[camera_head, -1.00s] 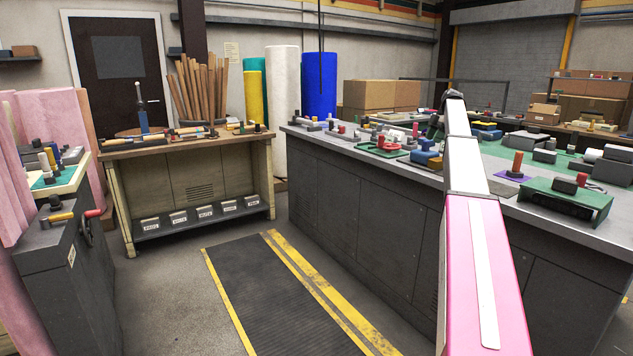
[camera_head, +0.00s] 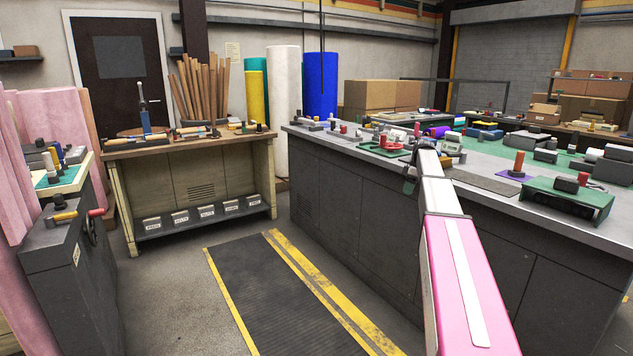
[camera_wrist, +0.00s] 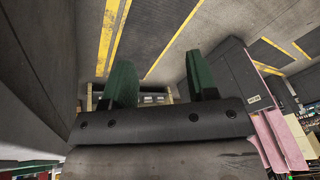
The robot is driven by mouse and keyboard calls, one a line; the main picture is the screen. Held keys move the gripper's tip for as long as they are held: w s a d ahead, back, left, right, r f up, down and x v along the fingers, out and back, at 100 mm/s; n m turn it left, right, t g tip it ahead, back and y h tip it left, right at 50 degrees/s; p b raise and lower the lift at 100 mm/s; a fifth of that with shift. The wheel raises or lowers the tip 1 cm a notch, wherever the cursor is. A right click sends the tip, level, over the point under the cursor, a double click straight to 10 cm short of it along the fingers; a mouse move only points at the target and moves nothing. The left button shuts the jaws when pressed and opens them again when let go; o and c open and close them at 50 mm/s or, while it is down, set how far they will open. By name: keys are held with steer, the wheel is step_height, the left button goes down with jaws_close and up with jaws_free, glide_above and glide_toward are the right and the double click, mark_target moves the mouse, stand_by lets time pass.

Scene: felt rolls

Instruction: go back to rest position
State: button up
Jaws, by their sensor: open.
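My pink and white arm reaches forward from the lower right in the head view. My gripper (camera_head: 410,178) is at its far end, partly hidden by the arm, by the near edge of the long grey workbench (camera_head: 345,178). In the wrist view the gripper (camera_wrist: 163,85) shows two green fingers spread wide apart. Nothing is between them. Beyond the fingers the wrist view shows the floor with yellow stripes.
The workbench top holds a green stand (camera_head: 566,198), an orange peg (camera_head: 518,162) and several other tools. A wooden bench (camera_head: 190,150) stands at the back left and a grey cabinet (camera_head: 70,270) at the left. The floor mat (camera_head: 275,295) between them is clear.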

steer(key=s+a+f+m+h, duration=0.1)
steer(key=s+a+f+m, duration=0.4)
steer(key=s+f, duration=0.45)
steer(key=s+a+f+m+h, duration=0.1)
steer(key=s+a+f+m, duration=0.1)
steer(key=s+a+f, duration=0.7)
steer(key=s+a+f+m, duration=0.1)
steer(key=s+f+m, duration=0.1)
steer(key=s, duration=0.5)
steer(key=s+a+f+m+h, duration=0.1)
steer(key=s+a+f+m, duration=0.1)
steer(key=s, duration=0.5)
steer(key=s+a+f+m, duration=0.2)
steer(key=s+f+m, duration=0.1)
steer(key=s, duration=0.4)
steer(key=shift+s+a+f+t, duration=0.25)
steer(key=shift+s+f+t, duration=0.15)
steer(key=shift+f, duration=0.4)
